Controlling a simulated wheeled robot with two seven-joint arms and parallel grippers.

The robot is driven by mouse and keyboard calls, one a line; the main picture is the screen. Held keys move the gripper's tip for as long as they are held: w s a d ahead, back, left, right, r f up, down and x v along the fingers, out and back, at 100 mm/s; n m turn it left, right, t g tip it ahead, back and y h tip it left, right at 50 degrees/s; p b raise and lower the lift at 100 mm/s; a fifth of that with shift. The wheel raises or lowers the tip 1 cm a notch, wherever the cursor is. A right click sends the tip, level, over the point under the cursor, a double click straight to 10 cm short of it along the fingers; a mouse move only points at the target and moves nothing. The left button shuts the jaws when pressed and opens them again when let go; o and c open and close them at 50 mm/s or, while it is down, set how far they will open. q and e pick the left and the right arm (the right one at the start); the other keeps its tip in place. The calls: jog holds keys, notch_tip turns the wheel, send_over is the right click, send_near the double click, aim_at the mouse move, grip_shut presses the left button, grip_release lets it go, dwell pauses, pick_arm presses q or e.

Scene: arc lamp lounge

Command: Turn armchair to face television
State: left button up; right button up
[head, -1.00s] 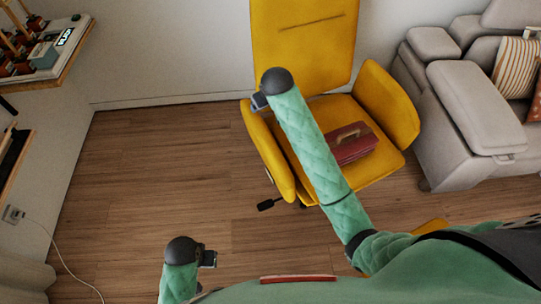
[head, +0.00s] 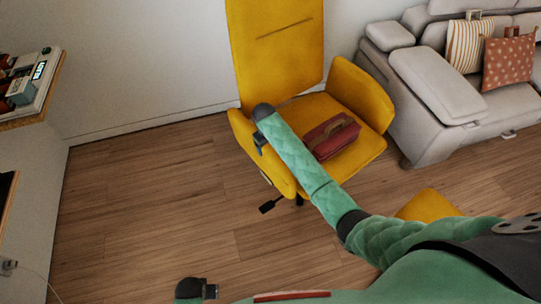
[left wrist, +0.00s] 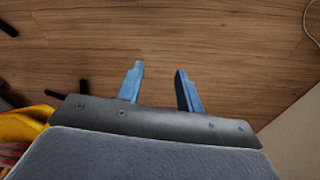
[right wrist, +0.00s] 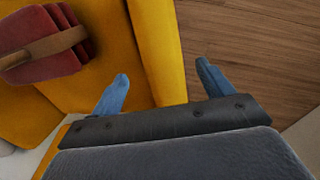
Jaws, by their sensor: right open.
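The yellow armchair (head: 277,45) stands against the back wall, its seat opening toward the lower right of the head view. My right gripper (head: 260,148) is at the armchair's left armrest. In the right wrist view its open fingers (right wrist: 162,85) stand either side of the yellow armrest (right wrist: 157,40); contact cannot be told. My left gripper (head: 214,290) is low over the floor, with its fingers (left wrist: 160,88) open and empty. No television screen can be clearly made out.
A grey sofa (head: 438,85) with cushions stands close right of the armchair. A yellow piece (head: 428,204) shows near my right arm. A shelf (head: 40,105) and a dark-topped wooden edge (head: 6,200) are at the left. The wooden floor (head: 150,200) between is clear.

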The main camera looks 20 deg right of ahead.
aim_at(270, 153)
pick_arm(q)
jog(key=shift+s+a+f+p, duration=0.2)
jog(key=shift+s+f, duration=0.1)
jog(key=shift+f, duration=0.55)
jog(key=shift+s+a+f+p, duration=0.2)
jog(key=shift+s+f, duration=0.15)
jog(key=shift+f, duration=0.55)
jog(key=shift+s+a+f+p, duration=0.2)
jog(key=shift+s+f, duration=0.1)
jog(key=shift+f, duration=0.55)
pick_arm(e)
jog(key=shift+w+d+f, duration=0.1)
jog(key=shift+d+f, duration=0.05)
jog(key=shift+f, duration=1.65)
jog(key=shift+w+d+f, duration=0.1)
jog(key=shift+f, duration=1.65)
pick_arm(q)
jog(key=shift+d, duration=0.1)
